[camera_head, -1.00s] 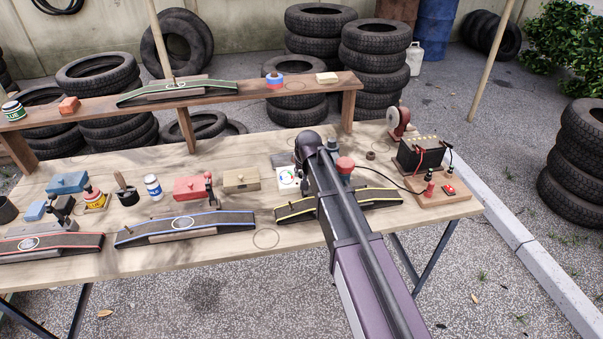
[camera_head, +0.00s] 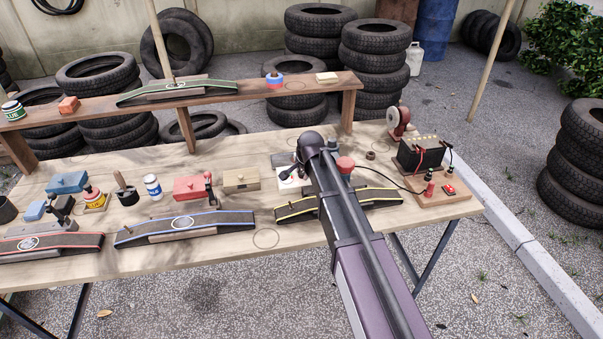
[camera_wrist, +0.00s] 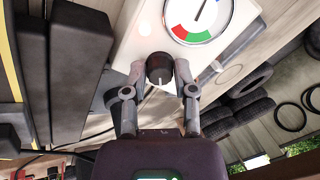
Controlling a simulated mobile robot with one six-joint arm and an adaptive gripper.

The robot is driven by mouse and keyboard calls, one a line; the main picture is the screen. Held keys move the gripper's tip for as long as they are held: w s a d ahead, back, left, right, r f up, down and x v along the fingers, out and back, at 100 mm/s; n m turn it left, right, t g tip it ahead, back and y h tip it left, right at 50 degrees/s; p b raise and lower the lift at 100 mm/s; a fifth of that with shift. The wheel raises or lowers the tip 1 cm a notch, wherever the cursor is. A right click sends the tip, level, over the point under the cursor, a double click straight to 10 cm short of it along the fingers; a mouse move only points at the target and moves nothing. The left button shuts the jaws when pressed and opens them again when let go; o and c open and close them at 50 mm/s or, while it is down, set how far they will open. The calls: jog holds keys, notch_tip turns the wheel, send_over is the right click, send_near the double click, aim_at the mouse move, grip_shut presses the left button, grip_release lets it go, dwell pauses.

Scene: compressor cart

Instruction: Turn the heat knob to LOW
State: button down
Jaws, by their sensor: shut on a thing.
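The heat knob (camera_wrist: 160,68) is a dark round knob with a pale pointer line, on the face of a white box (camera_wrist: 135,40). My gripper (camera_wrist: 160,75) is shut on the knob, one finger on each side, in the wrist view. The pointer line runs toward the bottom of the wrist picture. Above the knob there is a round dial (camera_wrist: 198,18) with red, green and blue sections and a needle. No LOW mark can be read. In the head view the white box (camera_head: 290,187) is partly hidden behind my arm, and the knob is hidden there.
A yellow-edged ramp (camera_head: 375,198) lies in front of the box. A tan box (camera_head: 240,180) stands to its left, and a black battery (camera_head: 420,153) with cables to its right. A red-topped item (camera_head: 345,164) is close beside my arm.

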jog(key=shift+s+m, duration=0.1)
jog(key=shift+m, duration=0.3)
jog(key=shift+c, duration=2)
grip_release()
